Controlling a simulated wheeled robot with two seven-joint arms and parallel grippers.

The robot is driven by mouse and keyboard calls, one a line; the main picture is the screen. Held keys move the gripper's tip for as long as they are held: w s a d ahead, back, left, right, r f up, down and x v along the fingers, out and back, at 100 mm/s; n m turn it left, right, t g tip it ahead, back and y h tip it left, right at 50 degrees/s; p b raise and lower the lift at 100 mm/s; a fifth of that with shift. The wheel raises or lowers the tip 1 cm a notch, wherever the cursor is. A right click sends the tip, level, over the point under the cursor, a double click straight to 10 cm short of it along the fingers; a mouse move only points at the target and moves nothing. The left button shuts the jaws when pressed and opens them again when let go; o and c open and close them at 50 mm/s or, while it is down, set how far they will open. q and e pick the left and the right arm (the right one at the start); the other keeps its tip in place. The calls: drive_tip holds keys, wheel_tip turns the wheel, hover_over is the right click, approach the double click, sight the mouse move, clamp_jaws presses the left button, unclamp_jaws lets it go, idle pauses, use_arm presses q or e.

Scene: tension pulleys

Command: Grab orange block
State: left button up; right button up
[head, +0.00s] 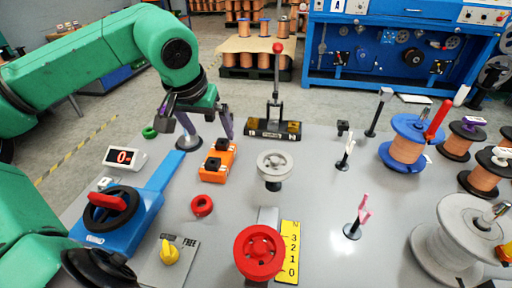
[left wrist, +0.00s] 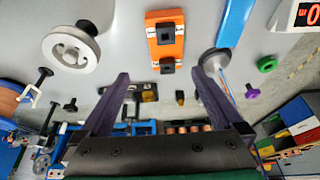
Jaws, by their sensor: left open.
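The orange block (head: 217,167) lies on the grey table, left of the middle in the head view. It has two black square parts on top. In the left wrist view the orange block (left wrist: 165,43) is at the upper middle, beyond the fingertips and roughly in line with the space between them. My left gripper (head: 206,136) is open and empty, just behind and above the block, apart from it. Its two dark purple fingers also show spread in the left wrist view (left wrist: 162,74). My right gripper is not in view.
A grey pulley (head: 274,163) stands right of the block. A red ring (head: 202,206) lies in front of it. A blue device with a black handwheel (head: 112,211) is at left. A toggle clamp with a red knob (head: 277,88) stands behind. A large red pulley (head: 259,251) is at front.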

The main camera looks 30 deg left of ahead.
use_arm(q)
approach(217, 156)
drive_tip(key=shift+s+d+f, duration=0.25)
drive_tip(key=shift+s, duration=0.2)
drive_tip(key=x, duration=0.4)
drive_tip(key=b+x, duration=0.1)
drive_tip(key=x, duration=0.3)
drive_tip(key=shift+w+f, duration=0.25)
drive_tip(key=shift+w, duration=0.1)
drive_tip(key=shift+w+a+f, duration=0.1)
drive_tip(key=shift+w+f, duration=0.1)
drive_tip(key=shift+f, duration=0.05)
drive_tip(key=shift+r, duration=0.15)
clamp_jaws()
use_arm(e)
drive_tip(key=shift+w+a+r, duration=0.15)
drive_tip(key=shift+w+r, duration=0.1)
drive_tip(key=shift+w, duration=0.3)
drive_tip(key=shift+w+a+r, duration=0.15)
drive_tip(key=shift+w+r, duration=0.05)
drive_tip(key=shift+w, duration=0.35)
